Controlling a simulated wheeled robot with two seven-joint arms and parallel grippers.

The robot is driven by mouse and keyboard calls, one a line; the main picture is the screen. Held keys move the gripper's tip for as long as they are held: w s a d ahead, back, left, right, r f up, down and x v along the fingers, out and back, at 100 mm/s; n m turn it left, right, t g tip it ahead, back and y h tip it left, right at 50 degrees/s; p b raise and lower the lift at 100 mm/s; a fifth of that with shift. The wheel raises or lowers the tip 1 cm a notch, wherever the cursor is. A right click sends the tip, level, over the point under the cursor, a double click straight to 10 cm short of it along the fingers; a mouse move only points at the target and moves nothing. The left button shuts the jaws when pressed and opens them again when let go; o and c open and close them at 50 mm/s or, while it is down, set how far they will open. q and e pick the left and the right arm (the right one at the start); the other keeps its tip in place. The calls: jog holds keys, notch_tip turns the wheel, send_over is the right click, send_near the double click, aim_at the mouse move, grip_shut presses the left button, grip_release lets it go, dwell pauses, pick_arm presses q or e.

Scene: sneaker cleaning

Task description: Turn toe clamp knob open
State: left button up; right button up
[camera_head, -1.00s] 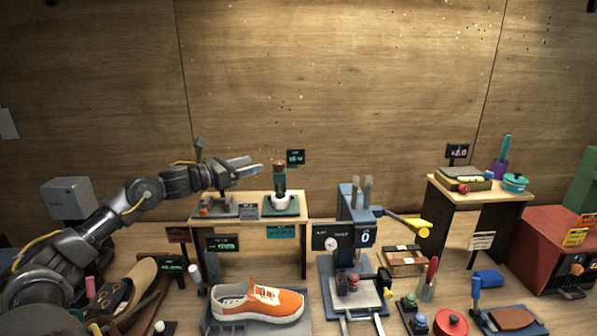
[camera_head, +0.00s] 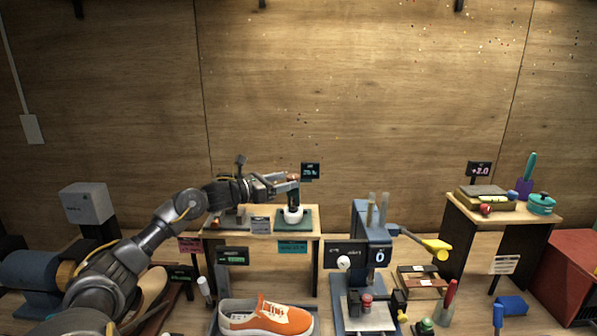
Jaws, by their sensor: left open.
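My left gripper (camera_head: 287,183) reaches in from the left above a small wooden shelf (camera_head: 314,236). An orange and white sneaker (camera_head: 266,318) lies on a grey tray below the shelf. A blue press (camera_head: 372,238) stands right of it with a white round knob (camera_head: 344,262) on its front. I cannot tell which part is the toe clamp knob. My right gripper is out of view.
A yellow-ended lever (camera_head: 436,247) sticks out right from the press. A raised shelf at the right holds a teal pot (camera_head: 541,203). A red box (camera_head: 572,270) stands at the far right. A grey box (camera_head: 87,203) stands at the left.

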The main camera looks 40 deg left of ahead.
aim_at(294, 175)
pick_arm(q)
jog(key=p+x, duration=0.1)
jog(key=x, duration=0.1)
jog(key=p+x, duration=0.1)
jog(key=x, duration=0.1)
jog(key=shift+r, duration=0.25)
jog(key=shift+w+d+f, duration=0.15)
jog(key=shift+w, duration=0.25)
jog(key=shift+w+d+f, duration=0.1)
jog(key=shift+w, duration=0.25)
jog(key=shift+s, duration=0.1)
jog(key=shift+c, duration=0.3)
